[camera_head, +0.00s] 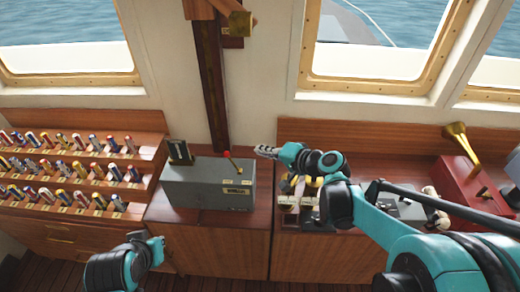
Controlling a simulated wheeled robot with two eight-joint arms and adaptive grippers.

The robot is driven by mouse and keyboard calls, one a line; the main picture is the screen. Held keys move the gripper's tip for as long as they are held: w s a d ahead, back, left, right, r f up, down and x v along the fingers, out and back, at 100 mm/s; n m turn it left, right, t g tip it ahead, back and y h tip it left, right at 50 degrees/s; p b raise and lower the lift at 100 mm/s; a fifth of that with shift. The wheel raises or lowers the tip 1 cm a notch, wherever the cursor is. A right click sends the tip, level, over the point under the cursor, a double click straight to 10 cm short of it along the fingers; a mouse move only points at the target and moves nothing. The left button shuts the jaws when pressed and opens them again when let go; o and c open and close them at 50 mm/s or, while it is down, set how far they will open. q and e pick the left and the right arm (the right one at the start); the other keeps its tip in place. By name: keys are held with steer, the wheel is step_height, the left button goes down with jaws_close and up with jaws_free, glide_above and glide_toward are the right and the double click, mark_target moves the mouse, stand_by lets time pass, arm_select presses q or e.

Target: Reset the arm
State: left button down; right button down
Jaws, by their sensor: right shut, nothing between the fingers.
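My right arm, teal and black, reaches in from the lower right. Its gripper (263,151) points left, shut and empty, in the air just right of a grey box (205,186) with a red-tipped lever (231,160) on top. The gripper appears apart from the lever. My left arm (115,270) shows only in part at the bottom left, low in front of the wooden cabinets. Its end (148,243) is small and dark, and its fingers cannot be made out clearly.
Tiered wooden racks (60,170) with several coloured handles stand at the left. A red box with a brass horn-like lever (460,140) stands at the right on the wooden counter. Several small items lie partly hidden behind my right arm. Windows (375,40) line the back wall.

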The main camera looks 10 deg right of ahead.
steer(key=shift+d, duration=0.1)
steer(key=s+d+f+n+g+h+b, duration=0.1)
steer(key=s+f+n+g+h+b, duration=0.1)
steer(key=s+f, duration=0.5)
steer(key=s+d+f+n+g+h+b, duration=0.2)
steer(key=s+f+n+h+b, duration=0.3)
steer(key=s, duration=0.8)
step_height(320, 180, down, 2)
steer(key=shift+s+d+h+b, duration=0.3)
steer(key=shift+s+b, duration=0.1)
steer(key=shift+b, duration=0.65)
